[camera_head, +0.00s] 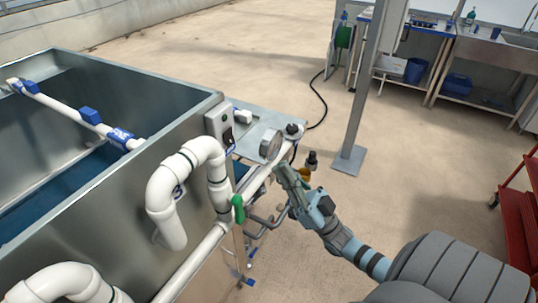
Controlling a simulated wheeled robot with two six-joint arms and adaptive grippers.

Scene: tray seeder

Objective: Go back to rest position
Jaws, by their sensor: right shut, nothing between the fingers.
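My right gripper (288,179) is in the middle of the head view, at the end of my arm that comes in from the lower right. Its fingers are shut with nothing between them. My left gripper is not in view.
A large metal tank (110,180) with white pipes and a green valve handle (238,209) fills the left. A grey post (357,110) stands behind the gripper. A red cart (515,225) is at the right edge. Workbenches (490,50) stand at the back. Concrete floor between is clear.

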